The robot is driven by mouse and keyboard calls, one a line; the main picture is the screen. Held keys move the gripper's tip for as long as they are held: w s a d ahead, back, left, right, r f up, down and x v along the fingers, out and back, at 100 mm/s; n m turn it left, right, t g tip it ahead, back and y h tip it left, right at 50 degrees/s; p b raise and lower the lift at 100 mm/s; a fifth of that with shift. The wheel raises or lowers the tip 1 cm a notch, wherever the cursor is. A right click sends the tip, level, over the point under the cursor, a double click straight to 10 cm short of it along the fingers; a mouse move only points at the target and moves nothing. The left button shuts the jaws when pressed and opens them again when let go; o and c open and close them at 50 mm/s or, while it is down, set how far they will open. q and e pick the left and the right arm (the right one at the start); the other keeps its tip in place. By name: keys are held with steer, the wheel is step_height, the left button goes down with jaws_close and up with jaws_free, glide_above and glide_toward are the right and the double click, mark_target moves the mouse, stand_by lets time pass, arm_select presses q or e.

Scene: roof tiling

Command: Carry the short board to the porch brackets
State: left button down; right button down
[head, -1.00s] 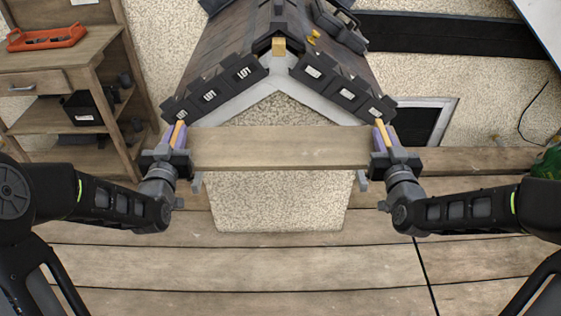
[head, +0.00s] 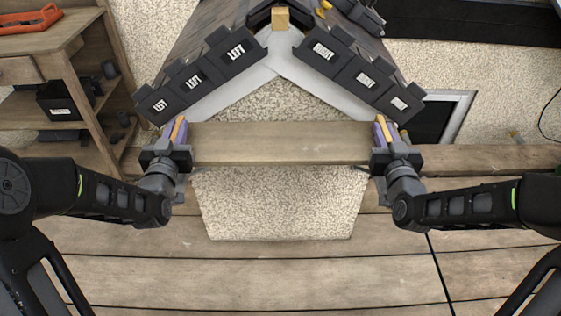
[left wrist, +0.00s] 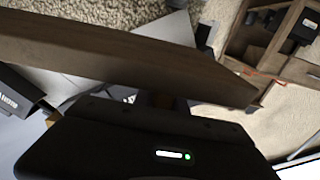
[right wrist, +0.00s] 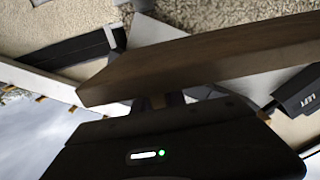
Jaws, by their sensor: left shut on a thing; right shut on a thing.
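The short board (head: 280,143) is a plain wooden plank held level across the front of the small gabled porch. My left gripper (head: 178,140) is shut on its left end and my right gripper (head: 384,140) is shut on its right end. The board also crosses the left wrist view (left wrist: 110,58) and the right wrist view (right wrist: 205,60). In the head view the board hides part of the porch front wall (head: 280,205). The porch brackets are not clearly visible; the board and grippers cover that area.
Dark tiles marked LEFT (head: 194,82) line the left gable slope, and more dark tiles (head: 365,80) line the right. A yellow block (head: 281,18) sits at the ridge. A wooden shelf unit (head: 75,70) with an orange tray (head: 30,19) stands at left. Plank floor (head: 280,275) lies below.

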arm_select(q)
steer(key=shift+r, duration=0.2)
arm_select(e)
steer(key=shift+r, duration=0.15)
arm_select(q)
steer(key=shift+f, duration=0.2)
